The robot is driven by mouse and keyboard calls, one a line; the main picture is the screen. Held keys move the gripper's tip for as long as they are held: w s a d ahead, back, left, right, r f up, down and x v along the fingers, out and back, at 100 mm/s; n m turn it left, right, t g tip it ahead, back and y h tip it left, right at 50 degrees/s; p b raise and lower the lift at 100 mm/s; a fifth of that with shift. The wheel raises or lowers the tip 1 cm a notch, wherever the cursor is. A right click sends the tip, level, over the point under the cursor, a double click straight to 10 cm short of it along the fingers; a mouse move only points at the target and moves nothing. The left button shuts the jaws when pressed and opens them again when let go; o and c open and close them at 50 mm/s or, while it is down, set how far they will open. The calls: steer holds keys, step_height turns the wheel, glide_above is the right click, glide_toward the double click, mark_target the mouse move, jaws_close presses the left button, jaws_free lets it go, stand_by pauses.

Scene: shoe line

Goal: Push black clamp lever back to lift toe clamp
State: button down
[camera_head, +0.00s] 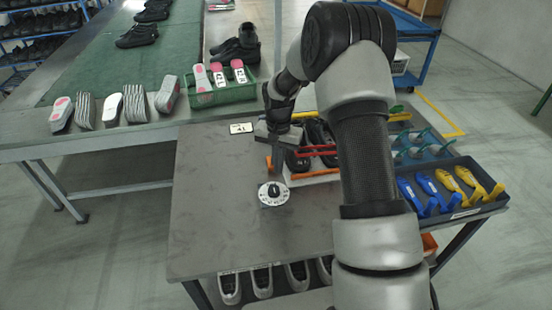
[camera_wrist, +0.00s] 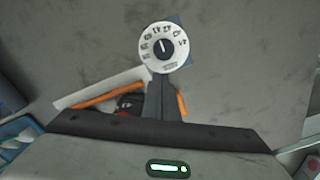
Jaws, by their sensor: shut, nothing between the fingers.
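My gripper (camera_head: 278,175) is shut and empty, pointing down over the table beside the left end of the shoe fixture. In the wrist view its dark fingers (camera_wrist: 162,82) are together, their tips just below a white dial in the picture. The fixture has an orange edge (camera_head: 299,176) and red bars (camera_head: 318,154) with dark shoes (camera_head: 297,160) in it. In the wrist view, part of the orange edge (camera_wrist: 110,94) shows beside the fingers. I cannot make out the black clamp lever or toe clamp; my gripper and arm cover part of the fixture.
The white numbered dial (camera_head: 273,194) lies on the grey table (camera_head: 215,215); it also shows in the wrist view (camera_wrist: 164,48). A number card (camera_head: 241,128) lies behind. A tray (camera_head: 462,212) of blue and yellow tools stands right. The table's left part is clear.

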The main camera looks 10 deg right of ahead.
step_height(320, 180, up, 9)
steer(key=p, duration=0.5)
stand_by(0.5)
steer(key=shift+s+r, duration=0.1)
steer(key=s+r+n+t+p, duration=0.1)
steer(key=s+r+p, duration=0.1)
steer(key=s+r, duration=0.65)
steer(key=s+r+n+t+p, duration=0.2)
steer(key=s+r, duration=0.1)
steer(key=r, duration=1.1)
steer(key=s+r+n+t+p, duration=0.1)
steer(key=s+r, duration=0.3)
steer(key=s, duration=0.5)
steer(key=s+r+n+t+p, duration=0.1)
steer(key=s+r, duration=0.3)
steer(key=s, duration=0.6)
steer(key=shift+r+n+t+p, duration=0.3)
steer(key=shift+r+n+p, duration=0.1)
steer(key=shift+n, duration=0.1)
